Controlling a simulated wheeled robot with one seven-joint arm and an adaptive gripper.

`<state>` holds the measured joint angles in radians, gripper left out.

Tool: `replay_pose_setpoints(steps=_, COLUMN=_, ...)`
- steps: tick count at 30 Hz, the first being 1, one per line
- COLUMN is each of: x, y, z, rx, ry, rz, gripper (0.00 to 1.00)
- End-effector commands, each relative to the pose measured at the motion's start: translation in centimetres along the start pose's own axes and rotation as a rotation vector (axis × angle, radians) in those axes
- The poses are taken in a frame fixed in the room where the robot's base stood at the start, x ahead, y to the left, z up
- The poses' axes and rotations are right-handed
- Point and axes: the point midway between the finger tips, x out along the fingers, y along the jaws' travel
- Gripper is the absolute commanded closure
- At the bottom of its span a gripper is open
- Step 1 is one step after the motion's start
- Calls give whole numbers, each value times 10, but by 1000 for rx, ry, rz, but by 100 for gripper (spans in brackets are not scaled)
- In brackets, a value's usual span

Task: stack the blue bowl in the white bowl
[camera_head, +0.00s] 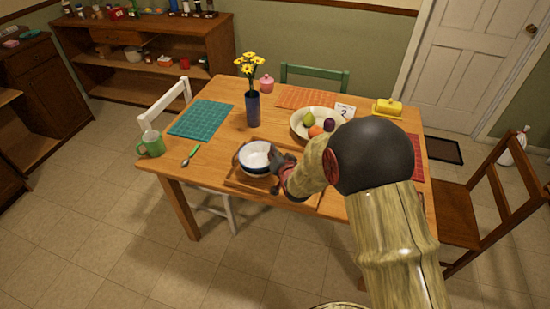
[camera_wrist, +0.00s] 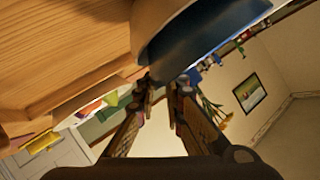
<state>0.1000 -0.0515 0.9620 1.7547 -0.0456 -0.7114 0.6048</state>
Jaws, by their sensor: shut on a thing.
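The blue bowl (camera_wrist: 205,32) fills the top middle of the wrist view, its rim at my fingertips. The white bowl (camera_wrist: 152,14) shows pale beside it, on the tabletop side. In the head view the two bowls overlap on the tray, with a pale interior (camera_head: 256,155) and a dark blue edge at the left. My gripper (camera_wrist: 165,84) is shut on the blue bowl's near rim. It also shows at the right side of the bowls in the head view (camera_head: 278,163). I cannot tell whether the blue bowl rests fully inside the white bowl.
The wooden tray (camera_head: 240,180) lies at the table's front edge. A vase of yellow flowers (camera_head: 252,108) stands behind the bowls. A fruit bowl (camera_head: 300,128) is behind my wrist.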

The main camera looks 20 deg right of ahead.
Motion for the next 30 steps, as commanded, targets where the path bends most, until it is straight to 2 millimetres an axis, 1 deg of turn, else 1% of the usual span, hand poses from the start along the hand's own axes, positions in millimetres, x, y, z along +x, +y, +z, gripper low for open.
replay_pose_setpoints(steps=1, x=4, y=5, z=8, rx=0, ry=2, rz=-1, gripper=100)
replay_pose_setpoints(steps=2, x=5, y=6, z=9, rx=0, ry=3, rz=-2, gripper=100)
replay_pose_setpoints(steps=8, x=5, y=6, z=9, rx=0, ry=2, rz=-2, gripper=100)
replay_pose_setpoints(steps=9, x=4, y=6, z=10, rx=0, ry=0, rz=0, gripper=89)
replay_pose_setpoints(steps=19, x=4, y=7, z=11, rx=0, ry=-2, rz=1, gripper=70)
replay_pose_setpoints(steps=27, x=4, y=7, z=12, rx=0, ry=-3, rz=1, gripper=70)
replay_pose_setpoints(steps=30, x=1, y=7, z=11, rx=0, ry=-3, rz=1, gripper=70)
